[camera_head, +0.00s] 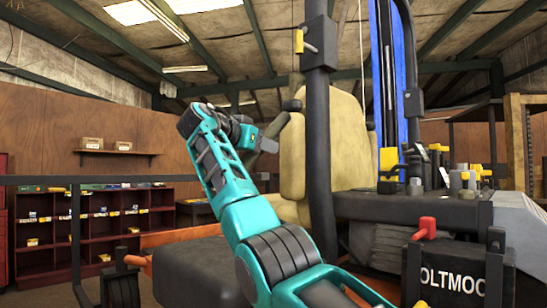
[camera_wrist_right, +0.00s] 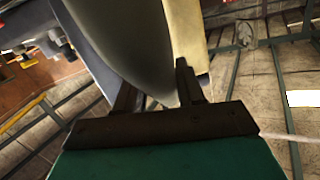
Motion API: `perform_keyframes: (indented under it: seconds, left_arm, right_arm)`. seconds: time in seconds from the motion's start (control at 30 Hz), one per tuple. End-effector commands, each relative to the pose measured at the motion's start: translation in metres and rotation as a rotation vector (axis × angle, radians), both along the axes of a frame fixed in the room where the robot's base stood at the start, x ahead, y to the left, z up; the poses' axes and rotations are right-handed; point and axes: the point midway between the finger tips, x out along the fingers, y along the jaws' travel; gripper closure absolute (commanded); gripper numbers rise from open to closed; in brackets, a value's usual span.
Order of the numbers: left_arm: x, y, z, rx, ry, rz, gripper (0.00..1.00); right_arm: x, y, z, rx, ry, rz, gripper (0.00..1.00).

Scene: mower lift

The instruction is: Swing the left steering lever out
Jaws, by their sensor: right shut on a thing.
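The mower has a tan seat (camera_head: 345,135) behind a thick black upright post (camera_head: 320,130). My right arm rises from the bottom right, and its gripper (camera_head: 268,146) is beside the left edge of the seat. A dark lever with a rounded tip (camera_head: 292,105) shows just above the gripper, against the seat. In the right wrist view, the two fingers of my right gripper (camera_wrist_right: 156,92) are either side of a smooth dark grey bar (camera_wrist_right: 135,45), which appears to be the left steering lever. The seat (camera_wrist_right: 187,40) is close behind it. My left gripper is out of view.
A red-handled black box (camera_head: 440,270) stands at the lower right, near several yellow-topped knobs. A blue upright (camera_head: 386,80) rises behind the seat. Dark red shelves (camera_head: 95,225) line the back left. A grey rail (camera_head: 75,240) stands nearer.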

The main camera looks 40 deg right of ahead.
Motion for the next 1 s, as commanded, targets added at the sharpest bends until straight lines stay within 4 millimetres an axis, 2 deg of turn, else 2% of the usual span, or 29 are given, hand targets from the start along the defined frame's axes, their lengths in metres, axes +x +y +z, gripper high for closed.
perform_keyframes:
  seconds: [0.03,0.1,0.2,0.3,0.5,0.7,0.73,0.93,1.0]
  left_arm:
    - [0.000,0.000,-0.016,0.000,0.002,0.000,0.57]
    - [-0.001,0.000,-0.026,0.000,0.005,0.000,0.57]
    - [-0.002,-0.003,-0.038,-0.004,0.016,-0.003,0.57]
    - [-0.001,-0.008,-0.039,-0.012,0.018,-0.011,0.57]
    - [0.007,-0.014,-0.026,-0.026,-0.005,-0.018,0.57]
    - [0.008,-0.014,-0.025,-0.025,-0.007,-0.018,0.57]
    - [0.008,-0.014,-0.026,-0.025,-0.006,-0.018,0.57]
    - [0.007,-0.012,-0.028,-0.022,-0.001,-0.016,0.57]
    - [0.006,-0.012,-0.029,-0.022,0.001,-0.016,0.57]
  right_arm:
    - [0.000,0.014,-0.010,-0.035,-0.006,0.006,1.00]
    - [-0.001,0.032,-0.014,-0.083,-0.010,0.008,1.00]
    - [-0.003,0.054,-0.019,-0.145,-0.015,0.006,1.00]
    - [-0.005,0.069,-0.021,-0.190,-0.020,0.006,1.00]
    - [-0.006,0.079,-0.021,-0.216,-0.020,0.004,1.00]
    - [-0.006,0.080,-0.023,-0.214,-0.016,0.004,1.00]
    - [-0.006,0.080,-0.023,-0.213,-0.016,0.004,0.61]
    - [-0.006,0.079,-0.022,-0.215,-0.019,0.005,0.42]
    - [-0.006,0.079,-0.021,-0.215,-0.020,0.005,0.41]
